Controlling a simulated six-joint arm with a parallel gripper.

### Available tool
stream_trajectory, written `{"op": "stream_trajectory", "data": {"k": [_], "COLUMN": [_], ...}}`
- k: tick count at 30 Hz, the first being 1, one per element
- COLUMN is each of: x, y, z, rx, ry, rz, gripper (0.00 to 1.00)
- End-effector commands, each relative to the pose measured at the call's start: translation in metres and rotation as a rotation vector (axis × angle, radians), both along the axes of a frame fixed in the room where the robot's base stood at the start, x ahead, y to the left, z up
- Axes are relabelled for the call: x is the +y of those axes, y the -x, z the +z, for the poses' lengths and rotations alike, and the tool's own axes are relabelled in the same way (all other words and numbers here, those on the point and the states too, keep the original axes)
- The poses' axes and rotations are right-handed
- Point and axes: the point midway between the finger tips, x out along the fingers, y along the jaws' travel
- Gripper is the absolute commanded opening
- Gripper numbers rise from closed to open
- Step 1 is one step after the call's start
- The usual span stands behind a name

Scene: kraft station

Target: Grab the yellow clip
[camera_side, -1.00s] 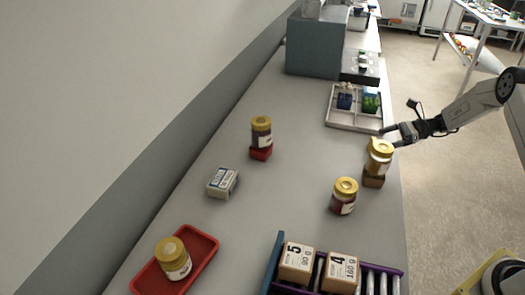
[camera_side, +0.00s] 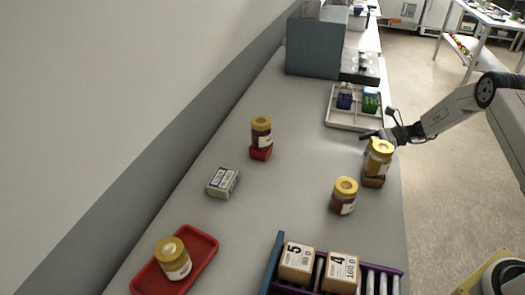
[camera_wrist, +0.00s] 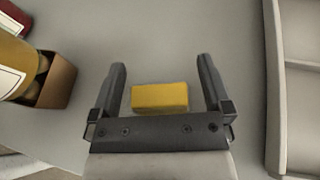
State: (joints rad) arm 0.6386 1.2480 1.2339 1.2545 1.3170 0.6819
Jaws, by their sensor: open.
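A yellow block-shaped piece, which I take as the yellow clip (camera_wrist: 160,97), lies on the grey table in the wrist view. My gripper (camera_wrist: 160,80) is open, with one dark finger on each side of the piece and a small gap on both sides. I cannot tell how high the fingers are above the table. In the side view my gripper (camera_side: 372,136) is at the right edge of the table, just behind a yellow-lidded jar. There I cannot make out the clip apart from the jar's lid.
A yellow-lidded jar (camera_side: 378,160) on a brown box (camera_side: 373,181) stands close by, left in the wrist view (camera_wrist: 12,62). A divided tray (camera_side: 337,121) is behind, at right in the wrist view (camera_wrist: 273,90). Another jar (camera_side: 343,196) stands in front.

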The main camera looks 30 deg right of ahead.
Motion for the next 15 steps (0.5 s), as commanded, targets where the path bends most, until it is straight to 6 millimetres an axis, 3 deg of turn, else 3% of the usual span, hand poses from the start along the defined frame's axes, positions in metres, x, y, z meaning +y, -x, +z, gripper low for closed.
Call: {"op": "stream_trajectory", "data": {"k": [15], "x": [0.0011], "y": [-0.0008], "z": [-0.0004], "rx": [0.000], "ry": [0.000], "rz": [0.000], "gripper": [1.00]}}
